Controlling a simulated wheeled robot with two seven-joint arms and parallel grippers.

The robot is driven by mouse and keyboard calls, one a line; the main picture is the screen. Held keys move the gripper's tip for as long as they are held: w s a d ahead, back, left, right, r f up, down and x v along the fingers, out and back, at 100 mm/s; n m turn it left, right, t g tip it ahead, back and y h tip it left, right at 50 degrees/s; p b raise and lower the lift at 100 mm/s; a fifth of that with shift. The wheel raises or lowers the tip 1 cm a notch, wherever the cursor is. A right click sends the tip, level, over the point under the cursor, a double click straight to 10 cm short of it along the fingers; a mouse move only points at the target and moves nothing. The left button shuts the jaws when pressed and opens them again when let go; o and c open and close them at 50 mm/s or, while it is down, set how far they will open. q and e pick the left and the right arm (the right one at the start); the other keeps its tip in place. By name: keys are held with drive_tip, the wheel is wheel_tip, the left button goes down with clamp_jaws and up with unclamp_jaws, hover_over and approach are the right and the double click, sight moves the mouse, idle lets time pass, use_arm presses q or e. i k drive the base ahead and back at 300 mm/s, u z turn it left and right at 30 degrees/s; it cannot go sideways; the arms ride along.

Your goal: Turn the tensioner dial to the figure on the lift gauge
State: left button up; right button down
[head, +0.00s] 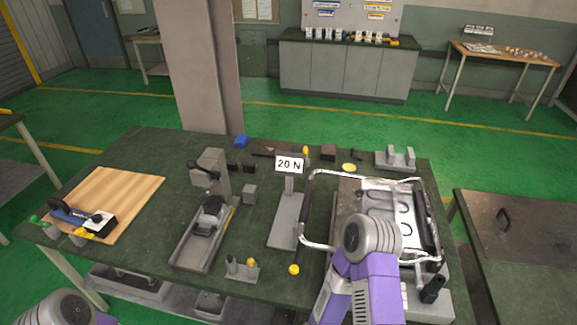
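The lift gauge sign (289,164) reads "20 N" and stands upright on a grey stand (287,220) in the middle of the table. A blue-handled hand tool (70,212) with a white block end lies on the wooden board at the left. I cannot tell which part is the tensioner dial, and no dial figure can be read. My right arm reaches in over the wire frame (318,243) at the right; its gripper is hidden behind the round grey joint. Only a round joint of my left arm shows at the bottom left; its gripper is out of view.
A grey lever fixture (190,240) stands left of the gauge. A metal tray (375,194) with dark curved pieces lies at the right. A small holder (242,272) and a yellow knob (294,269) are near the front. The wooden board (125,190) is mostly bare.

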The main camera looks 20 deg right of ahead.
sight(96, 218)
drive_tip(key=u, duration=0.85)
drive_tip(key=k, duration=1.1)
drive_tip(key=u, duration=1.6)
drive_tip(key=i, duration=2.45)
drive_tip(key=z, duration=0.6)
drive_tip(key=i, duration=1.5)
drive_tip(key=z, duration=1.1)
